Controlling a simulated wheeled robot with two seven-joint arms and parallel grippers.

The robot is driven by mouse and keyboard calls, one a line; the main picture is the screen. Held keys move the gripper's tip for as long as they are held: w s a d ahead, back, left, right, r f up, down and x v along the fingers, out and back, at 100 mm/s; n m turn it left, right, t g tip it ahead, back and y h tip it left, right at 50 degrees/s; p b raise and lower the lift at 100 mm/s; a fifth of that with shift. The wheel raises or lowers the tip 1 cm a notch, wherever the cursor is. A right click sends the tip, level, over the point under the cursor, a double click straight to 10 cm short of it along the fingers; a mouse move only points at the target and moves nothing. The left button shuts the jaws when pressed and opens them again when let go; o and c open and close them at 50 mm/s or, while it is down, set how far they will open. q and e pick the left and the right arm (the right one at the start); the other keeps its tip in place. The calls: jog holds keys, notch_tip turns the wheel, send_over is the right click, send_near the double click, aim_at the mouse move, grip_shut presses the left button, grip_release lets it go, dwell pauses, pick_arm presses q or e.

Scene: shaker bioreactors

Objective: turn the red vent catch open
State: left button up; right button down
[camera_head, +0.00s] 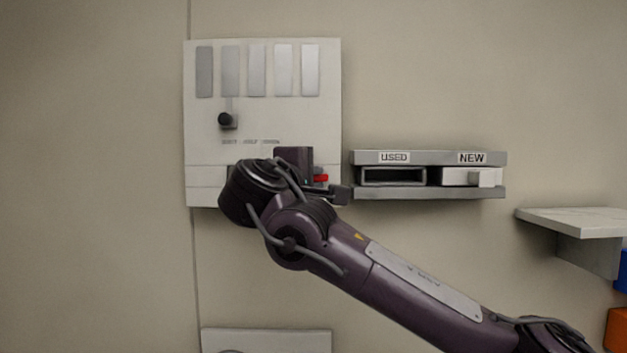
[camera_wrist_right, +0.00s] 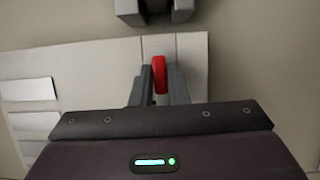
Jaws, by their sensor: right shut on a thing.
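The red vent catch (camera_head: 321,178) shows as a small red piece at the lower right of the pale wall panel (camera_head: 262,60), mostly hidden behind my right wrist in the head view. In the right wrist view the red catch (camera_wrist_right: 159,75) stands between the two fingers. My right gripper (camera_wrist_right: 160,85) is shut on the catch, with a dark finger on each side of it. In the head view the right gripper (camera_head: 325,188) is in front of the panel's lower right part. My left gripper is not in view.
The panel has a dark knob (camera_head: 226,120) at the left. A grey rack (camera_head: 430,157) marked USED and NEW is close to the right of my gripper. A pale shelf (camera_head: 570,220) is farther right, with blue and orange bins (camera_head: 619,328) below. The wall at left is clear.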

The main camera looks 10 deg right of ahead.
jog(key=n+t+y+b, duration=0.1)
jog(key=n+t+b, duration=0.1)
jog(key=n+b, duration=0.3)
jog(key=n+t+y+b, duration=0.1)
jog(key=n+t+b, duration=0.1)
jog(key=n+b, duration=0.3)
jog(key=n+t+b, duration=0.1)
jog(key=n+b, duration=0.3)
jog(key=n, duration=0.2)
jog(key=shift+s+d+f+t+y+b, duration=0.1)
jog(key=shift+d+f+t+y+b, duration=0.25)
jog(key=shift+t+y+b, duration=0.05)
jog(key=shift+r+n+t+y+b, duration=0.1)
jog(key=shift+n+t+y+b, duration=0.4)
jog(key=shift+n, duration=1)
jog(key=shift+r+n+t+y+b, duration=0.1)
jog(key=shift+n+y+b, duration=0.65)
jog(key=shift+n, duration=0.75)
jog(key=shift+d+n+y, duration=0.1)
jog(key=shift+n+y, duration=0.2)
jog(key=shift+y, duration=0.05)
jog(key=c, duration=1.7)
grip_release()
jog(key=shift+c, duration=0.2)
jog(key=o, duration=0.3)
jog(key=shift+f, duration=0.1)
